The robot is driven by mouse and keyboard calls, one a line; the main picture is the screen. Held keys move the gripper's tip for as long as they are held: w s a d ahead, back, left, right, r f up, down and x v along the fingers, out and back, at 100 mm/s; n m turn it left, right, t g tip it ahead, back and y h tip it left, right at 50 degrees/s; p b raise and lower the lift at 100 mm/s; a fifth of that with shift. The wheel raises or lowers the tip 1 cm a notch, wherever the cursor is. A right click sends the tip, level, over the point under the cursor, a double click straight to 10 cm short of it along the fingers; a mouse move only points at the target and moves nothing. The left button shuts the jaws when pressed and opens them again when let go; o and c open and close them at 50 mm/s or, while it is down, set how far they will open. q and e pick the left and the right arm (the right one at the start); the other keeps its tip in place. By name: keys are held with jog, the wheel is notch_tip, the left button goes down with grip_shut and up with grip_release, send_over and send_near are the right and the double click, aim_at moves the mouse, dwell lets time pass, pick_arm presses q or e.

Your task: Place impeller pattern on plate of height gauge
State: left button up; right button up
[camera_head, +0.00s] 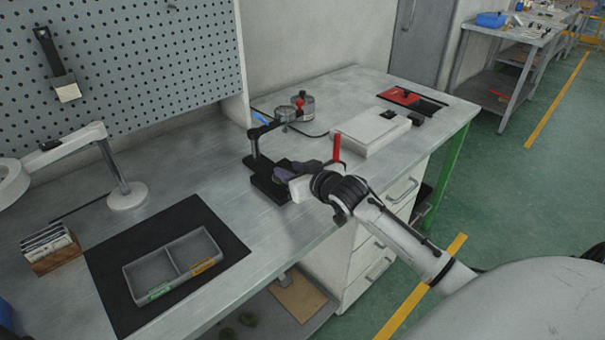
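The height gauge (254,145) stands near the back of the workbench, with a dark upright, a round dial on its arm and a black base (262,183). My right gripper (287,176) reaches in from the right, low over the gauge's base and below the dial. A small purple-grey shape (283,174) shows at its fingertips and may be the impeller pattern; it is too small and too covered to be sure. I cannot tell whether the fingers grip it or whether it touches the plate. The gauge's plate is mostly hidden. My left gripper is out of view.
A grey two-compartment tray (172,262) with green and orange labels, looking empty, lies on a black mat (115,256). A white box (371,131) stands right of the gauge, behind my wrist. A lamp base (127,196) stands left. The bench between mat and gauge is clear.

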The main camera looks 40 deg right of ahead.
jog(key=v, duration=0.7)
jog(key=shift+s, duration=0.2)
dwell(0.9)
